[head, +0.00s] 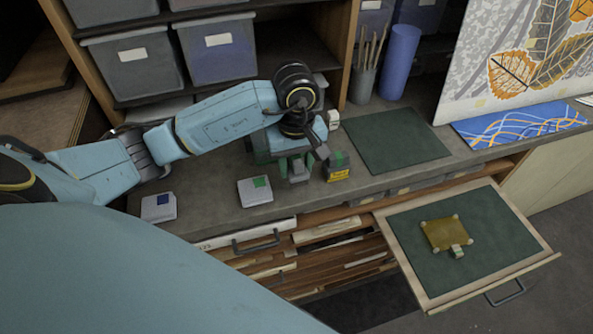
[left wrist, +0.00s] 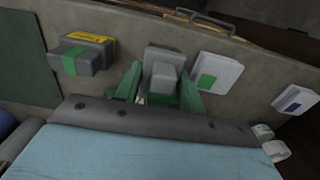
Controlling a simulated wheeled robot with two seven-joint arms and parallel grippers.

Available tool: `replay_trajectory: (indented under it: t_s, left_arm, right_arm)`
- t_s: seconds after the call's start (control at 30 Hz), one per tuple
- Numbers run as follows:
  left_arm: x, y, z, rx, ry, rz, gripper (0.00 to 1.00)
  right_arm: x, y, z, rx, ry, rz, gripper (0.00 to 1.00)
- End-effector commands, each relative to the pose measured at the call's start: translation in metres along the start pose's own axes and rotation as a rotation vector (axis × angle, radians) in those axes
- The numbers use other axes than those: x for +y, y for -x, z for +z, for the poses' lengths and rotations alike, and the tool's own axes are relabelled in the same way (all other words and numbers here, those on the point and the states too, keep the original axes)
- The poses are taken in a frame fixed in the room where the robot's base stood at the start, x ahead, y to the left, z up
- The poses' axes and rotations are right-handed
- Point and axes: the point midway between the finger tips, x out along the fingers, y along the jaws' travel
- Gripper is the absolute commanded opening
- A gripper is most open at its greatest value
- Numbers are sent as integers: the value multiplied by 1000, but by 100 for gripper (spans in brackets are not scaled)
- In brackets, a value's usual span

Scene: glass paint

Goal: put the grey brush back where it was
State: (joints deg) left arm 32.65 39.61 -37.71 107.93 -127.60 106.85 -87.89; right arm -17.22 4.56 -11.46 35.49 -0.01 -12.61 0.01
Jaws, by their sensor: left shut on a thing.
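The grey brush (head: 298,171) is a small block-shaped thing at my left gripper, over the front part of the counter. My left gripper (head: 296,164) points down with its green fingers on either side of it, shut on its raised grip. In the left wrist view the brush (left wrist: 163,60) shows between the two green fingers (left wrist: 161,88). I cannot tell whether its underside touches the counter. Its bristles are hidden. My right gripper is not in view.
A dark grey block with green and yellow marks (head: 337,167) stands close right of the gripper. Pale boxes with green (head: 254,191) and blue (head: 159,207) labels lie left. A dark green mat (head: 395,139) is clear. An open drawer (head: 543,258) holds a yellow-brown piece (head: 446,233).

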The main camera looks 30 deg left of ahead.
Motion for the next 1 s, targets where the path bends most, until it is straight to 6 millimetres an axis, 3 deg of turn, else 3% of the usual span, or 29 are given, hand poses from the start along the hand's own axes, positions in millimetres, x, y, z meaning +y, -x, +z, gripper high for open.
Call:
replay_trajectory:
  t_s: [0.23,0.6,0.63,0.8,1.0]
  left_arm:
    - [-1,-32,1,-4,-1,-3,21]
    - [0,-38,0,0,-2,0,21]
    - [0,-38,0,0,-2,0,41]
    - [0,-37,0,-1,-2,0,61]
    - [0,-37,0,-1,-2,0,61]
  right_arm:
    - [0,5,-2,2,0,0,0]
    - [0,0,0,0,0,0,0]
    - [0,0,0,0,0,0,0]
    - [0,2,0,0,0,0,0]
    - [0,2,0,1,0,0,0]
